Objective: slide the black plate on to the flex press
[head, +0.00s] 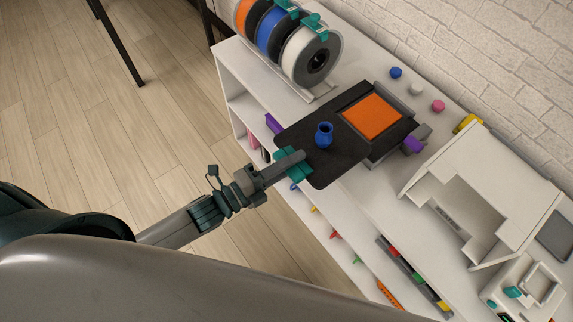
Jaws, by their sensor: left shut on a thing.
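The black plate (338,167) is flat and dark, with a small blue vase (324,134) standing upright on it. My left gripper (292,162) is shut on the plate's near left edge, its teal fingers at the rim. The flex press (398,134) lies just right of the plate, with an orange square pad in a black frame. The plate's right side meets the press's left side; I cannot tell whether it overlaps the press. My right gripper is not in view.
A rack of filament spools (316,55) stands at the back left of the white shelf unit (385,193). A white box-like machine (487,190) stands at the right. Small blue, white and pink pieces lie behind the press by the brick wall. Lower shelves hold coloured items.

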